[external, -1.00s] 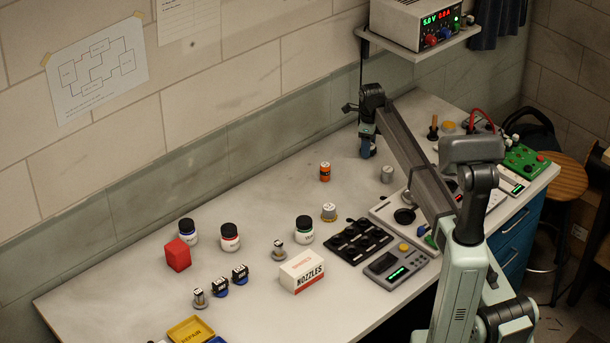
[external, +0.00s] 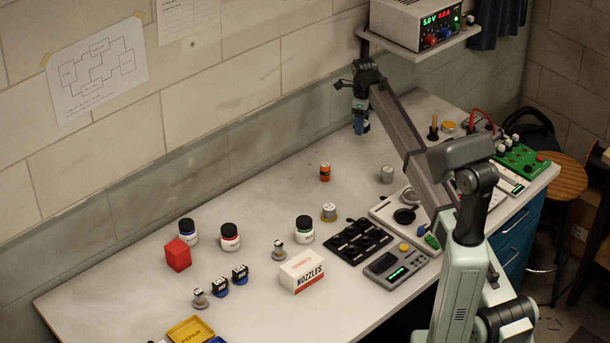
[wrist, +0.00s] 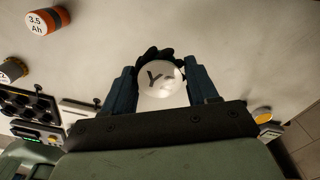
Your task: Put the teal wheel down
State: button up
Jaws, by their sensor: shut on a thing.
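My gripper (wrist: 162,88) is shut on the teal wheel (wrist: 160,80), which sits between its two blue-teal fingers. In the wrist view the wheel shows a round pale face with a dark letter-like mark and a dark knobbed edge; little teal shows on it. In the external view my gripper (external: 361,122) hangs above the back of the bench near the wall, with open air under it. The wheel is too small there to tell apart from the fingers.
An orange battery (external: 325,172) and a grey cylinder (external: 387,174) stand on the bench (external: 275,185) below. Jars and a nozzles box (external: 302,271) are further left.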

jog(key=s+a+n, duration=0.2)
jog(key=s+a, duration=0.5)
jog(key=a, duration=0.6)
jog(key=n, duration=0.2)
send_over(279, 205)
jog(key=shift+f, duration=4.9)
jog(key=shift+f, duration=0.15)
jog(key=o, duration=1.1)
jog(key=shift+c, duration=0.2)
notch_tip(279, 205, up, 12)
jog(key=shift+r, duration=0.2)
